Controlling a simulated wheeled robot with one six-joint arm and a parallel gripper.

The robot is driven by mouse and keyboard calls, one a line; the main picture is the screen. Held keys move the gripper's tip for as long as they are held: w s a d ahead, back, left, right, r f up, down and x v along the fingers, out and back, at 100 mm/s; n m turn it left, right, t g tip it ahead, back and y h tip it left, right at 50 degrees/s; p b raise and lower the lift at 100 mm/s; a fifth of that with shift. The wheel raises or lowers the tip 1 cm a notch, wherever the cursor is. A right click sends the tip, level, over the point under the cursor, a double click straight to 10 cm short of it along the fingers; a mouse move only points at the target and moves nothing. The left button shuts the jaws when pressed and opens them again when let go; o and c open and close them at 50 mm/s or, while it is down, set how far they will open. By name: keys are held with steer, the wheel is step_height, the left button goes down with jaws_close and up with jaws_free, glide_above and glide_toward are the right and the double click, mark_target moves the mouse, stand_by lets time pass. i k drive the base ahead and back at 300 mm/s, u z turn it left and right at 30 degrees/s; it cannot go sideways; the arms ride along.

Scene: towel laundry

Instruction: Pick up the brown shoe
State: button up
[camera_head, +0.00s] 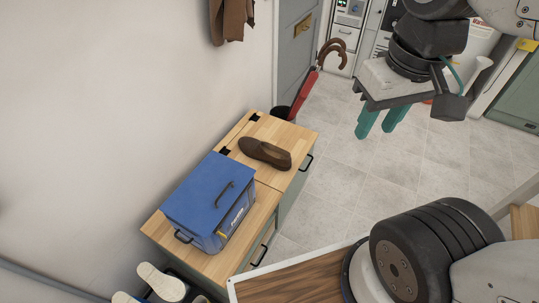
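The brown shoe (265,153) lies on top of the wooden cabinet (288,136), near its far end and just behind the blue box. All of it shows, and nothing covers it. My gripper (374,131), with teal fingers, hangs at the upper right, over the tiled floor in the picture. It is to the right of the shoe and well apart from it. Its fingers are spread with nothing between them.
A blue box (205,188) with a lid and handles stands on the cabinet's near part. Umbrellas (310,85) stand in a dark holder beyond the cabinet. Brown cloth (232,18) hangs on the wall. Pale shoes (160,283) are at the bottom left. The tiled floor (340,170) is clear.

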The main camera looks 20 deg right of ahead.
mark_target(280, 159)
steer(key=z, duration=1.95)
steer(key=i, duration=1.35)
steer(key=u, duration=2.8)
